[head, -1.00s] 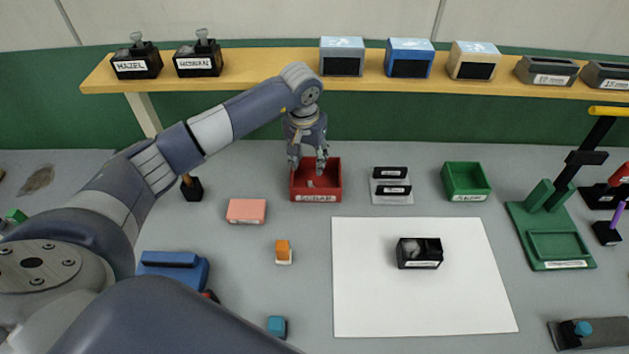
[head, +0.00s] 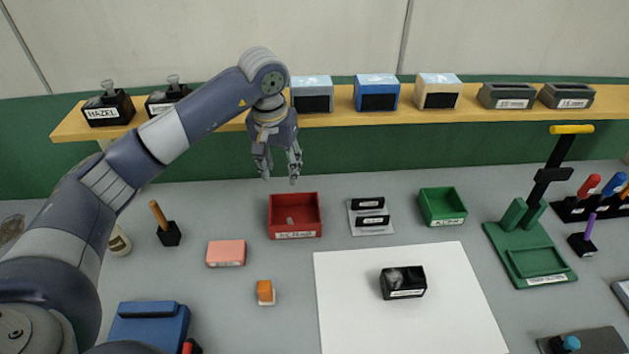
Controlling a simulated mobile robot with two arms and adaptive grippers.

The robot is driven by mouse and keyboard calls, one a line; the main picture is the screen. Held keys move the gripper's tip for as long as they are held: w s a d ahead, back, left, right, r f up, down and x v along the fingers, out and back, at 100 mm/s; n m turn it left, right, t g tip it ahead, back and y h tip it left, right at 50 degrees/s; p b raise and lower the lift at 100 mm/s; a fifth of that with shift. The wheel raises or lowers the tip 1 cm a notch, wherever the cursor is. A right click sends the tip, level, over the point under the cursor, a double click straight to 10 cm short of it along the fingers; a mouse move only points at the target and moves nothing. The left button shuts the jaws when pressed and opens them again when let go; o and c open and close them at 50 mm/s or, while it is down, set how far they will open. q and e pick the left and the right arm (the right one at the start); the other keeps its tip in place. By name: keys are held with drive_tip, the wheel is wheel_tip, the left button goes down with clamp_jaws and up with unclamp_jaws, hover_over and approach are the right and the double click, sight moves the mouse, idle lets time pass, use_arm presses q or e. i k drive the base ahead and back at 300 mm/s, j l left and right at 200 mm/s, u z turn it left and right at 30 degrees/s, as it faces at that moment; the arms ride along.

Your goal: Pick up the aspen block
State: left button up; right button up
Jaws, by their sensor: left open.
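No label that I can read says aspen, so I cannot tell which thing is the aspen block. My left gripper (head: 279,168) hangs fingers down, open and empty, above and behind the red tray (head: 295,233), well away from the block on the sheet. My right gripper is out of view.
A green tray (head: 442,207), a grey holder (head: 371,217), a pink block (head: 226,253) and a small orange block (head: 265,291) stand around the sheet. A green press (head: 530,250) is at right. The shelf (head: 340,118) runs behind.

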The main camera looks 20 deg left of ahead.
sight(396, 282)
drive_tip(key=k, duration=2)
